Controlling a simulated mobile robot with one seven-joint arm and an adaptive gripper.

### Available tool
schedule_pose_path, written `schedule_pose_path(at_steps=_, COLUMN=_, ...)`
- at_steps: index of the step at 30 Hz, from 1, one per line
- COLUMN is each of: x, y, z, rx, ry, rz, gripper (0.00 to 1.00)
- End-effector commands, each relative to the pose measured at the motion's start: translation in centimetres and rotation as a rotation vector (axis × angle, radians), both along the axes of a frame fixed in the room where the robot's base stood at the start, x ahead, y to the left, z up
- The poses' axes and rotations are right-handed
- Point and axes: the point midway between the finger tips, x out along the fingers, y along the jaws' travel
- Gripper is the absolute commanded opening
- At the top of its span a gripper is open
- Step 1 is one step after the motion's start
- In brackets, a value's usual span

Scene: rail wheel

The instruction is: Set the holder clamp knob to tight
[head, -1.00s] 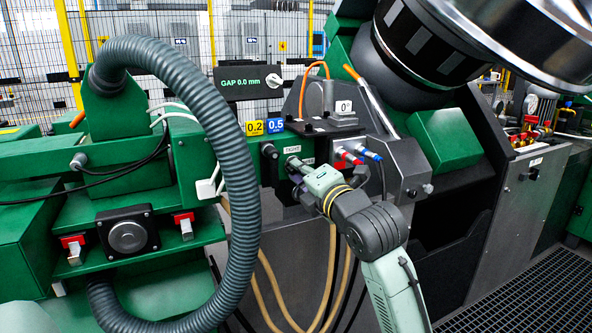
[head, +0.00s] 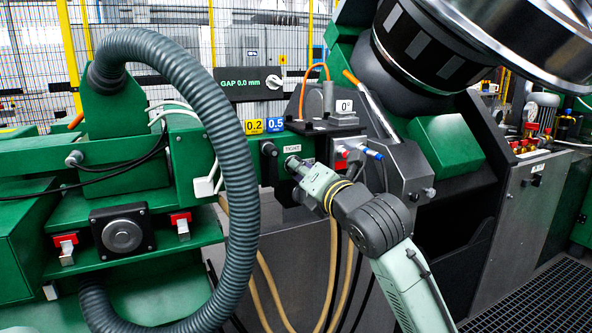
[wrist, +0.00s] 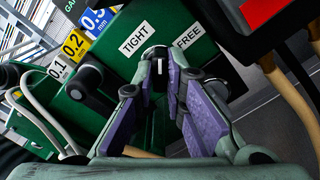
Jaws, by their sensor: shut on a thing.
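The holder clamp knob (wrist: 156,52) is a dark round knob with a white mark, between my fingertips in the wrist view. My gripper (wrist: 160,68) has purple pads and is shut on it. In the head view my gripper (head: 292,164) reaches the green panel's front and mostly hides the knob. A white TIGHT label (wrist: 135,40) is up and left of the knob, and a FREE label (wrist: 187,40) is up and right. The TIGHT label (head: 293,148) also shows above my gripper in the head view. The white mark points roughly down, away from both labels.
Another black knob (head: 269,149) sits just left of my gripper, under the yellow and blue number tags (head: 265,126). Red and blue fittings (head: 358,153) are close on the right. A thick grey hose (head: 240,190) arches at left; tan hoses (head: 331,265) hang below.

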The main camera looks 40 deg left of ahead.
Motion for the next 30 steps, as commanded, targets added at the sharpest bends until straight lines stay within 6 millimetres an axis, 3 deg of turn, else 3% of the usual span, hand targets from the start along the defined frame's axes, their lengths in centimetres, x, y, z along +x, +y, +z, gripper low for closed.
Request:
schedule_pose_path(at_steps=5, x=0.02, y=-0.04, z=-0.18, rx=-0.021, ry=-0.05, rz=-0.001, gripper=0.0)
schedule_pose_path(at_steps=16, x=0.02, y=-0.04, z=-0.11, rx=-0.148, ry=-0.356, rz=-0.001, gripper=0.0)
schedule_pose_path(at_steps=26, x=0.0, y=-0.02, z=-0.02, rx=-0.158, ry=-0.382, rz=0.0, gripper=0.0)
schedule_pose_path(at_steps=30, x=0.08, y=-0.1, z=-0.14, rx=-0.231, ry=-0.55, rz=-0.003, gripper=0.0)
